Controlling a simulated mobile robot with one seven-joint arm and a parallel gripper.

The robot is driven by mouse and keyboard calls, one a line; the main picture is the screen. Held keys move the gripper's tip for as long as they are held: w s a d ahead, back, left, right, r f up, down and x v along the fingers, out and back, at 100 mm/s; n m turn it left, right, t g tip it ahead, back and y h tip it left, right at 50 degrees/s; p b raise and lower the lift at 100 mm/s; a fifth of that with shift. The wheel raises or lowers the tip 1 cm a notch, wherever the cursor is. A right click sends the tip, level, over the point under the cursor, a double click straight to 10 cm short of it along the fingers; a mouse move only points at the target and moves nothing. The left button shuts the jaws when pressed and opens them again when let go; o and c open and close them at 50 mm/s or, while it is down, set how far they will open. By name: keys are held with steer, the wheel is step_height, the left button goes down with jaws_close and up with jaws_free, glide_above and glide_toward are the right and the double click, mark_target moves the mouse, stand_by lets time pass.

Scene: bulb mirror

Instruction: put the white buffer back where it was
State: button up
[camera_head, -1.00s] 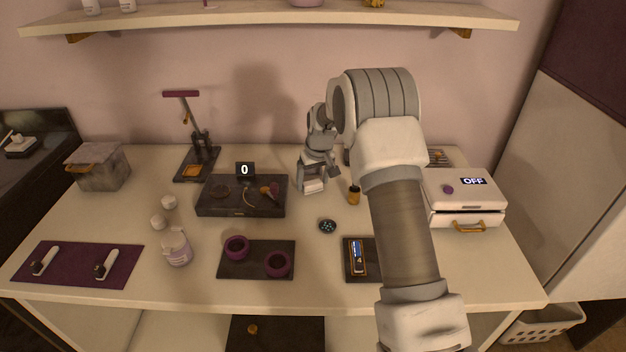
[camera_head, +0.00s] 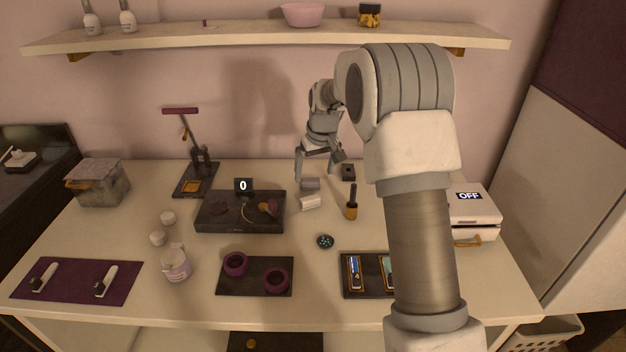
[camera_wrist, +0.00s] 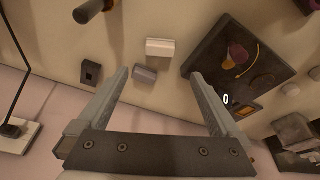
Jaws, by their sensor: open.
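The white buffer (camera_head: 310,202) lies on the table just right of the black tray, in front of a grey block (camera_head: 310,184). In the wrist view the white buffer (camera_wrist: 160,47) and the grey block (camera_wrist: 145,73) lie close together with a narrow gap. My gripper (camera_head: 320,168) is open and empty above and behind the buffer. In the wrist view the open fingers of my gripper (camera_wrist: 160,76) stand wide apart, with the grey block between their tips and the buffer beyond them.
A round beaded item (camera_head: 325,241) lies in front. A shelf (camera_head: 270,38) hangs above.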

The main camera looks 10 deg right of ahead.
steer(key=s+r+m+t, duration=0.1)
steer(key=s+r, duration=1.5)
steer(key=s, duration=0.3)
steer(key=s+f+m+t, duration=0.1)
steer(key=s, duration=1.9)
steer(key=shift+a+h, duration=0.3)
steer(key=shift+a, duration=0.05)
step_height(320, 180, up, 8)
steer(key=p, duration=0.8)
steer(key=shift+r, duration=0.15)
